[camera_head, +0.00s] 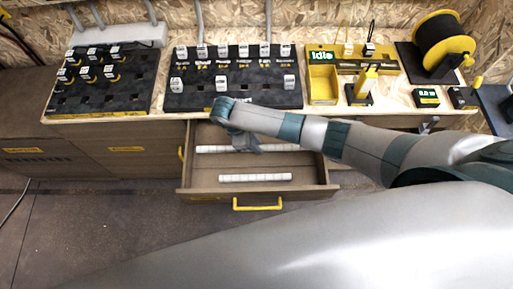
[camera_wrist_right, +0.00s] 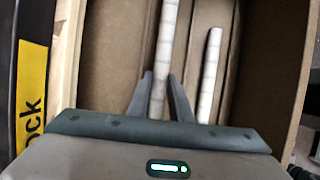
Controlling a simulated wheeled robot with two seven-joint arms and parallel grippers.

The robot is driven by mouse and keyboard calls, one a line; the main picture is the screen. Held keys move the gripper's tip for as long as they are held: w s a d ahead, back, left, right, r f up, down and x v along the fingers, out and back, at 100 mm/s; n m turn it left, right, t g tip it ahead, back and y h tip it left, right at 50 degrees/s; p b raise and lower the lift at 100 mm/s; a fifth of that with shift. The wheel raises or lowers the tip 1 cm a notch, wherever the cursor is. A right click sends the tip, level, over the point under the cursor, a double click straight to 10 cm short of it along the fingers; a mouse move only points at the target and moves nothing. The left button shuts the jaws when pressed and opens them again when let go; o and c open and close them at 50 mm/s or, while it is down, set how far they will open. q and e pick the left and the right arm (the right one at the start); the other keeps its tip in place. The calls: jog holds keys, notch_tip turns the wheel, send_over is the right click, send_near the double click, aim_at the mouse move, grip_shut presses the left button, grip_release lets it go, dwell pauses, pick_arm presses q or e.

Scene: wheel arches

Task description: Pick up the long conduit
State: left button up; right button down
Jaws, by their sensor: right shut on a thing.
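The long conduit (camera_head: 212,149) is a white segmented rod lying across the back of the open drawer (camera_head: 205,180). In the right wrist view the long conduit (camera_wrist_right: 168,30) runs up between the two fingers. My right gripper (camera_head: 246,147) reaches down into the drawer at the rod's middle and hides part of it. In the wrist view my right gripper (camera_wrist_right: 160,76) is shut on the long conduit, which still appears to be down in the drawer. My left gripper is not in view.
A shorter white conduit (camera_head: 255,178) lies nearer the drawer front, apart from the long one; it also shows in the wrist view (camera_wrist_right: 210,70). The drawer has a yellow handle (camera_head: 258,204). The worktop above holds black trays (camera_head: 232,96), a yellow bin (camera_head: 322,84) and a spool (camera_head: 437,42).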

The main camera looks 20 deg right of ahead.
notch_tip(320, 180, up, 6)
jog(key=shift+f, duration=0.1)
dwell(0.6)
jog(key=shift+r, duration=0.5)
jog(key=w+d+r+m+g+y+p, duration=0.1)
jog(key=w+r+m, duration=0.15)
jog(key=r, duration=0.55)
jog(key=w+d+r+m+g+p, duration=0.1)
jog(key=r+m+p, duration=0.15)
jog(key=r, duration=0.45)
jog(key=s+d+r+m+y+b, duration=0.1)
jog(key=s+d+r+m+b, duration=0.1)
jog(key=s+r+m, duration=0.2)
jog(key=s+d+r+m+g+y+b, duration=0.1)
jog(key=s+r+m, duration=0.3)
jog(key=r, duration=0.7)
jog(key=shift+d+m+y+b, duration=0.45)
jog(key=shift+m+y, duration=0.15)
jog(key=shift+m, duration=0.3)
jog(key=shift+d, duration=0.1)
